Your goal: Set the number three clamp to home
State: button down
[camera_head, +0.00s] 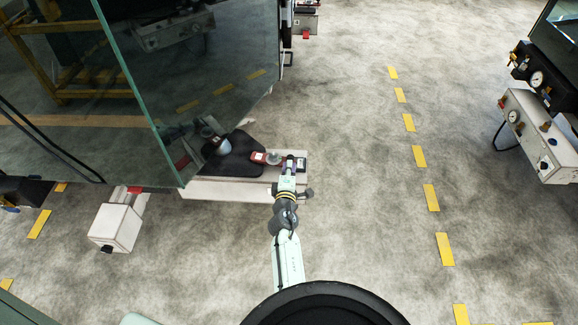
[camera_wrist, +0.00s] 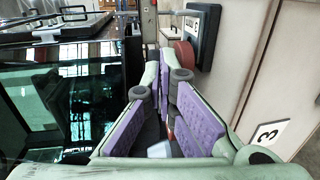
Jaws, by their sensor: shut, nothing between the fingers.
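A white panel in the wrist view carries a label with the number 3 (camera_wrist: 268,133) at lower right. Above it are a dark block with a white plate (camera_wrist: 203,36) and a red round part (camera_wrist: 184,54), which I take to be clamp parts. In the head view, a red piece with a white label (camera_head: 258,157) and a grey round knob (camera_head: 273,159) sit on the white trolley unit (camera_head: 235,188), left of my gripper (camera_head: 290,163). In the wrist view my gripper (camera_wrist: 157,72) has purple pads and is shut and empty. Whether its tips touch anything cannot be told.
A large dark glass cab (camera_head: 170,75) stands left of my arm, its glass edge close by. A black pad (camera_head: 235,155) lies below it. Another white unit (camera_head: 115,227) stands lower left. Gauge units (camera_head: 538,130) stand at right. The floor between is clear.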

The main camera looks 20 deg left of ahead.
jog(key=shift+s, duration=0.1)
jog(key=shift+w+d, duration=0.2)
jog(key=shift+w, duration=0.9)
jog(key=shift+w+r, duration=0.1)
jog(key=shift+r, duration=0.15)
